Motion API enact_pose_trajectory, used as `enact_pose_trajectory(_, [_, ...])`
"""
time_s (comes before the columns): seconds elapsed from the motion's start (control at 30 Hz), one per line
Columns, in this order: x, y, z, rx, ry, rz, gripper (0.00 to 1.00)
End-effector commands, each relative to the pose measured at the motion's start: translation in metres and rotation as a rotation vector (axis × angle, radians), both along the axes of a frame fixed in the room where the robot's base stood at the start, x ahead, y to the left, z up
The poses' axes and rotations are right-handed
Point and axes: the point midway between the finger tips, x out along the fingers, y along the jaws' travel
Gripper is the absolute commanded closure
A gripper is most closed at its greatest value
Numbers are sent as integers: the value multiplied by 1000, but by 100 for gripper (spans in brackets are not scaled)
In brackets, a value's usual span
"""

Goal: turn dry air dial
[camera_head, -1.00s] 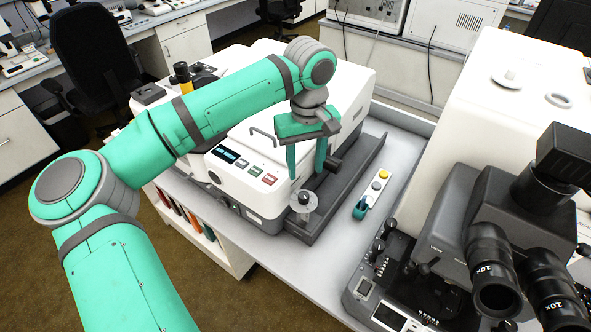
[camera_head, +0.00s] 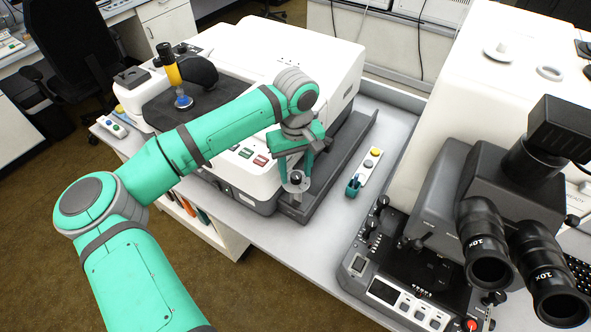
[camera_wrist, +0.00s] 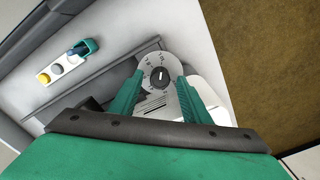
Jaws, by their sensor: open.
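The dry air dial (camera_wrist: 159,75) is a black knob with a white pointer line on a round pale plate marked with numbers. In the wrist view it lies just beyond and between the fingertips of my gripper (camera_wrist: 158,80). In the head view the dial (camera_head: 296,178) sits at the front right corner of the white instrument. My gripper (camera_head: 295,172) is open and points down, its two green fingers on either side of the dial. I cannot tell whether either finger touches the knob.
The white instrument (camera_head: 290,60) stands behind my arm. A small strip with coloured buttons (camera_head: 371,163) lies on the bench (camera_head: 335,215) to the right. A black microscope with eyepieces (camera_head: 490,245) stands further right. A grey tray ledge (camera_head: 340,165) runs beside the dial.

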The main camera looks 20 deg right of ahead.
Motion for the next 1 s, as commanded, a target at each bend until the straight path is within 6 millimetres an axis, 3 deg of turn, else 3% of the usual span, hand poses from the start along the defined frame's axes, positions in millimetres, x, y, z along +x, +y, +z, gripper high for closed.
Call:
enact_pose_trajectory(0.2, [0,1,0,0,0,1,57])
enact_pose_trajectory(0.4, [0,-1,0,0,0,-1,98])
enact_pose_trajectory(0.77, [0,2,0,-1,2,44,98])
enact_pose_trajectory(1.0, [-1,2,0,1,2,184,98])
